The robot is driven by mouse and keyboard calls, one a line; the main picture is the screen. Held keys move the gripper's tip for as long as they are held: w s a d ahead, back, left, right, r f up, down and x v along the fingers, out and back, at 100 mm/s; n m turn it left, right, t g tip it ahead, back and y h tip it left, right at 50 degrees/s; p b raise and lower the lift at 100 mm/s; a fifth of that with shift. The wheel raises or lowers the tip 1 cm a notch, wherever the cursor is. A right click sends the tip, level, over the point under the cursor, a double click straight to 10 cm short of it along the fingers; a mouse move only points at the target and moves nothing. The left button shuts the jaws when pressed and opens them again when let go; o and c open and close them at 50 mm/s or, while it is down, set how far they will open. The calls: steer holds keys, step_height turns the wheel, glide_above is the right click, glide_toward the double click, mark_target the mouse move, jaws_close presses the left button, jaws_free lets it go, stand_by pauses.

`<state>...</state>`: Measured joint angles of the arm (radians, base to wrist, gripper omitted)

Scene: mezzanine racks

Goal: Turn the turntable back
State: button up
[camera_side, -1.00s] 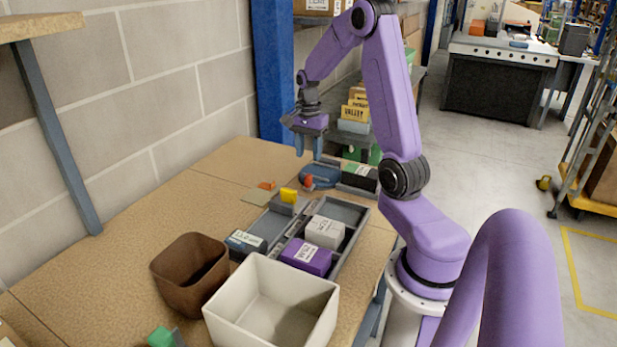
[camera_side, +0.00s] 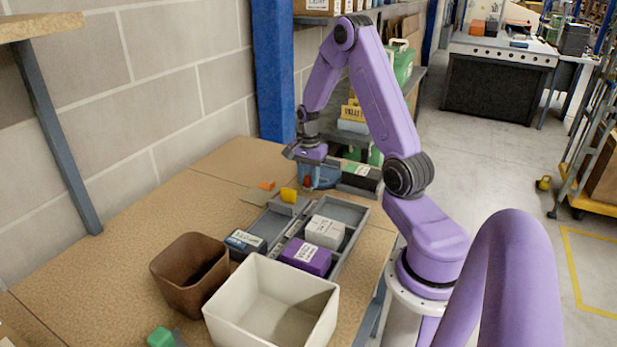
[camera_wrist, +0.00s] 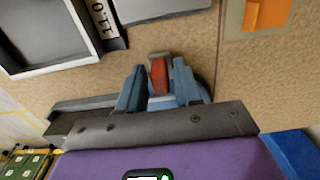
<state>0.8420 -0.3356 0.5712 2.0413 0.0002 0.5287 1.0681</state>
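A grey divided tray (camera_side: 349,211) holds labelled boxes (camera_side: 325,232) nearer the camera. A black and green box (camera_side: 361,177) stands right of the turntable. A brown bin (camera_side: 190,272) and white bin (camera_side: 271,306) stand in front.

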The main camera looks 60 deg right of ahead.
jaws_close()
steer(key=shift+w, duration=0.1)
steer(key=w+m, duration=0.2)
steer(key=m, duration=0.2)
steer(key=shift+w+d, duration=0.25)
steer(key=shift+w, duration=0.15)
steer(key=w+m, duration=0.1)
steer(key=w+d+m, duration=0.1)
steer(key=m, duration=0.1)
steer(key=w+m, duration=0.1)
steer(key=shift+d+m, duration=0.3)
steer(key=shift+d, duration=0.1)
steer(key=w+d+m, duration=0.1)
steer(key=m, duration=0.1)
steer(key=w+d+m, duration=0.1)
steer(key=m, duration=0.1)
steer(key=shift+d+m, duration=0.3)
steer(key=shift+d, duration=0.1)
steer(key=shift+w+d+m, duration=0.25)
steer(key=shift+d+m, duration=0.6)
steer(key=shift+m, duration=0.35)
steer(key=shift+w+d+m, duration=0.1)
steer(key=shift+d+m, duration=0.8)
steer(key=shift+m, duration=0.3)
steer(key=shift+d, duration=0.15)
